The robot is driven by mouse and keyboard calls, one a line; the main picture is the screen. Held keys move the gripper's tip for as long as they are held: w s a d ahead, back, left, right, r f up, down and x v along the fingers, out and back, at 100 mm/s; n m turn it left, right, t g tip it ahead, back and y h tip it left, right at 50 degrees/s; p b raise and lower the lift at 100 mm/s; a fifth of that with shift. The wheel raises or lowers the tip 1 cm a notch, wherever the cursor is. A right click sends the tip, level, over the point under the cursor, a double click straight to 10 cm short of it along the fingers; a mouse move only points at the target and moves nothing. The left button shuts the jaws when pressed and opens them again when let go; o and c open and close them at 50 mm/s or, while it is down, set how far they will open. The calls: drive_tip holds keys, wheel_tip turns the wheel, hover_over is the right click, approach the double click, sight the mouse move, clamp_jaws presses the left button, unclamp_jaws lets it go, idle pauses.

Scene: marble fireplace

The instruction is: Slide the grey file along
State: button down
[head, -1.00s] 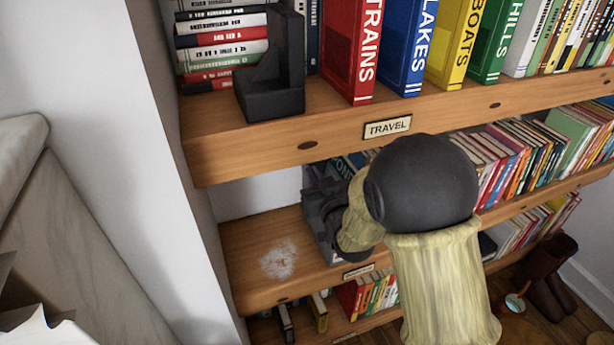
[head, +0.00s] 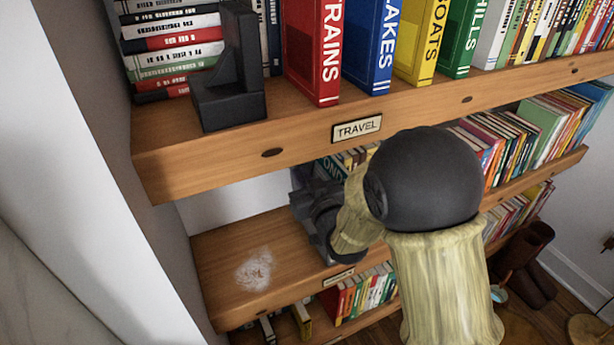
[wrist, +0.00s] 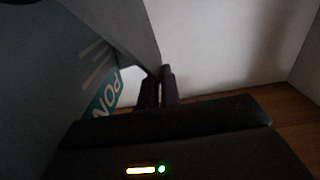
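My gripper (head: 318,215) is at the middle shelf (head: 215,250), under the board labelled TRAVEL. In the wrist view its two dark fingers (wrist: 158,90) are close together, with hardly any gap. A large dark grey panel with a slanting edge, which looks like the grey file (wrist: 45,60), fills the left of the wrist view, left of the fingers. Whether the fingers touch it cannot be told. In the head view my gripper and arm hide most of the file. A teal book (wrist: 105,100) shows past its slanted edge.
Left of my gripper the middle shelf is bare apart from a pale dusty patch (head: 254,270). The white side wall (head: 90,150) closes the left end. The upper board (head: 230,150) runs close above, with a black bookend (head: 228,85) and large books.

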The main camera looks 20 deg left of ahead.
drive_tip(key=shift+s+a+f, duration=0.25)
drive_tip(key=shift+s+a, duration=0.5)
drive_tip(key=shift+s, duration=0.05)
drive_tip(key=c, duration=1.5)
unclamp_jaws()
drive_tip(key=shift+w, duration=0.2)
drive_tip(key=shift+d+r, duration=0.1)
drive_tip(key=shift+d, duration=0.1)
